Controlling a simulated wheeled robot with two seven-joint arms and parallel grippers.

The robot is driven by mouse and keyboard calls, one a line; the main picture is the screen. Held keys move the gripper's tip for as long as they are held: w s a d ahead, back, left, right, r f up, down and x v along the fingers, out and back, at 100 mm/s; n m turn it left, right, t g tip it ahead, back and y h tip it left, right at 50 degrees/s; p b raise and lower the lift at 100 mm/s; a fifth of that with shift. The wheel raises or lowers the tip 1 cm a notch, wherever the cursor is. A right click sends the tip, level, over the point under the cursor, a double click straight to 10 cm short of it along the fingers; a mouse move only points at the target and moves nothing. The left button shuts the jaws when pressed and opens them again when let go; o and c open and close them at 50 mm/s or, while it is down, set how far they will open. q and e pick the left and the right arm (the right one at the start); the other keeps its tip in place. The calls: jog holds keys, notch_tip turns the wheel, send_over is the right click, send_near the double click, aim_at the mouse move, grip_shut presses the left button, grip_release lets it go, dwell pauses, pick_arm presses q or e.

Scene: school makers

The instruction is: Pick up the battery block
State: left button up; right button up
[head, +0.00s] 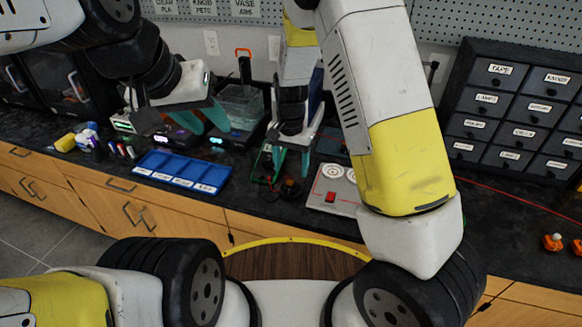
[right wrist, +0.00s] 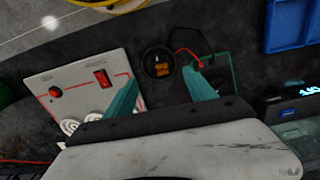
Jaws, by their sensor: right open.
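I cannot tell for sure which item is the battery block. A dark item with a green edge and red and black wires (right wrist: 210,72) lies on the black counter; it also shows in the head view (head: 262,166), partly hidden by my right gripper. A round black part with an orange piece (right wrist: 158,66) lies beside it. My right gripper (head: 292,163) is open and empty above these two; its teal fingers (right wrist: 163,86) are apart in the right wrist view. My left gripper (head: 204,119) hangs open over the counter, behind the blue tray, with nothing visible between its fingers.
A grey panel with a red switch (head: 332,190) stands right of my right gripper. A blue compartment tray (head: 183,172) lies to the left. Displays, a clear container (head: 240,106) and small coloured items crowd the back left. Labelled drawers (head: 510,105) stand at the right.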

aim_at(291, 183)
notch_tip(291, 183, down, 6)
jog(key=shift+s+r, duration=0.1)
grip_shut()
dwell(0.4)
